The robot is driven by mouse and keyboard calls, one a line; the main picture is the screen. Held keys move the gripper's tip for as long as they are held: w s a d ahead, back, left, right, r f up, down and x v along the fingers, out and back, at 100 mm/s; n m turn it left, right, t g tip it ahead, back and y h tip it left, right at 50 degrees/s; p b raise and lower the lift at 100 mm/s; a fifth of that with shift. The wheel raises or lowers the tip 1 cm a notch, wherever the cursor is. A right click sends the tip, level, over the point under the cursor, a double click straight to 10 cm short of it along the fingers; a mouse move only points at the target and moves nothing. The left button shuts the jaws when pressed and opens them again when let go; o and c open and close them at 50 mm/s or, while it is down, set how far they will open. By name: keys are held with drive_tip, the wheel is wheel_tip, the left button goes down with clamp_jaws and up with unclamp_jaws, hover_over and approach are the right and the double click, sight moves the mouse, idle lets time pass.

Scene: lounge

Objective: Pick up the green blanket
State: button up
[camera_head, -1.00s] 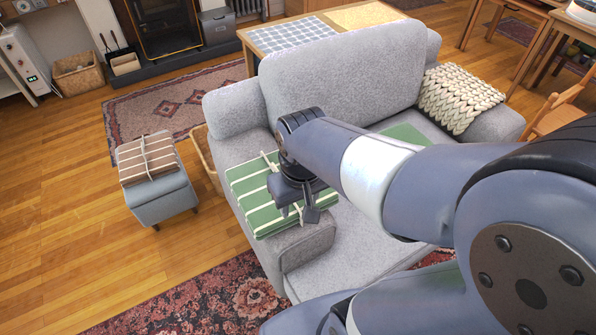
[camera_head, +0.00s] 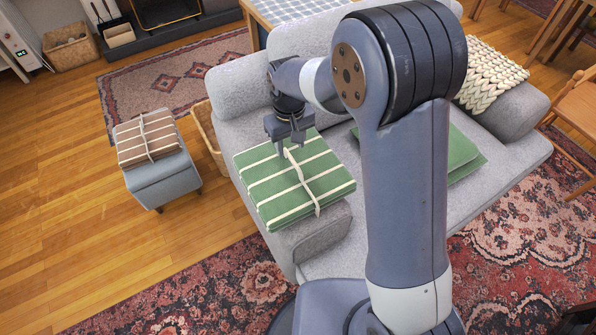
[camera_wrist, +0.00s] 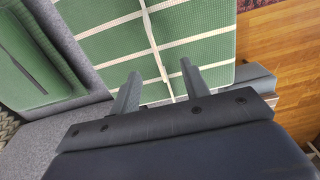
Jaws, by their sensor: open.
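The green blanket (camera_head: 305,185) is folded, has white stripes and is tied with a pale cord. It lies on the left arm of the grey sofa. My gripper (camera_head: 289,150) is open and empty at the blanket's far edge in the head view, pointing down. In the wrist view, the blanket (camera_wrist: 205,45) fills the upper middle, and my two fingers (camera_wrist: 160,85) appear in front of it, apart, on either side of the cord. I cannot tell whether the fingertips touch it.
A cream knitted throw (camera_head: 490,75) hangs over the far arm. A brown striped blanket (camera_head: 146,138) sits on a footstool (camera_head: 160,180) at left. A wicker basket (camera_head: 205,130) stands beside the sofa.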

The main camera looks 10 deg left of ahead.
sight(293, 160)
drive_tip(key=f, duration=0.8)
drive_tip(key=shift+w+d, duration=0.1)
drive_tip(key=shift+d, duration=0.15)
clamp_jaws()
drive_tip(key=shift+r, duration=0.1)
idle(1.0)
